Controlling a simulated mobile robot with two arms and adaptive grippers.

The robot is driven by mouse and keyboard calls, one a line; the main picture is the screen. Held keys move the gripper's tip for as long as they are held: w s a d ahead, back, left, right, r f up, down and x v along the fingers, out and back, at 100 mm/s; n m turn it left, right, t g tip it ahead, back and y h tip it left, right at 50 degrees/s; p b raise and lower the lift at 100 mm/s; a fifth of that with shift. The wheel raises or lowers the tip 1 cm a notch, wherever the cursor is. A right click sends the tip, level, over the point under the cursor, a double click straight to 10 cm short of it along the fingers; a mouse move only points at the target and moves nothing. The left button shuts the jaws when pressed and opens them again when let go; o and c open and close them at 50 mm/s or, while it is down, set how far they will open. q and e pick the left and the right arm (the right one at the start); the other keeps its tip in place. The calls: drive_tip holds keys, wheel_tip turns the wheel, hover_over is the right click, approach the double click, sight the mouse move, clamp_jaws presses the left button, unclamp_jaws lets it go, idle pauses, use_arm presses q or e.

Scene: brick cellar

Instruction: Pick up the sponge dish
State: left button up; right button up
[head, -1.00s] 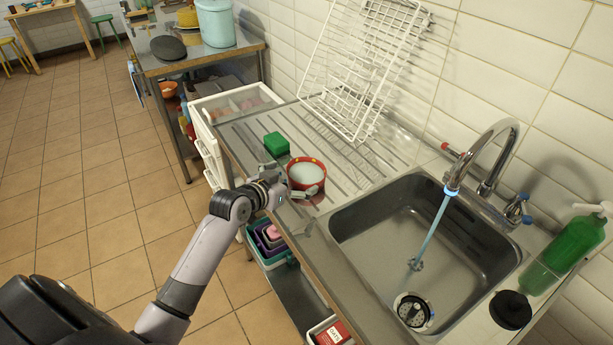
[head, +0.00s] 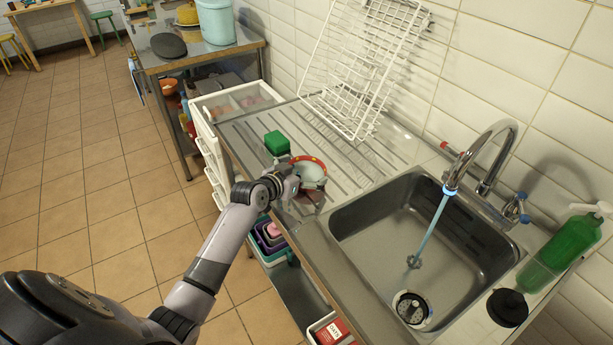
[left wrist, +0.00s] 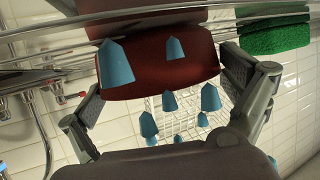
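The sponge dish (head: 313,164) appears to be the round red bowl with a pale inside on the steel drainboard; it looks tilted. My left gripper (head: 300,181) is at its near side, with fingers spread on either side of it. In the left wrist view the dark red dish (left wrist: 160,68) fills the space between the two finger pads (left wrist: 162,88); I cannot tell whether both press on it. A green sponge (head: 277,143) lies just behind the dish and shows in the left wrist view (left wrist: 273,38). My right gripper is out of view.
A white wire rack (head: 365,65) leans on the wall behind. The sink (head: 440,235) with running tap (head: 487,160) is to the right. A green bottle (head: 570,245) stands beyond it. Small blue cones (left wrist: 117,64) show in the wrist view; their nature is unclear.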

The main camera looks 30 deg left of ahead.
use_arm(q)
drive_tip(key=c, duration=0.8)
drive_tip(key=shift+r, duration=0.1)
drive_tip(key=shift+r, duration=0.1)
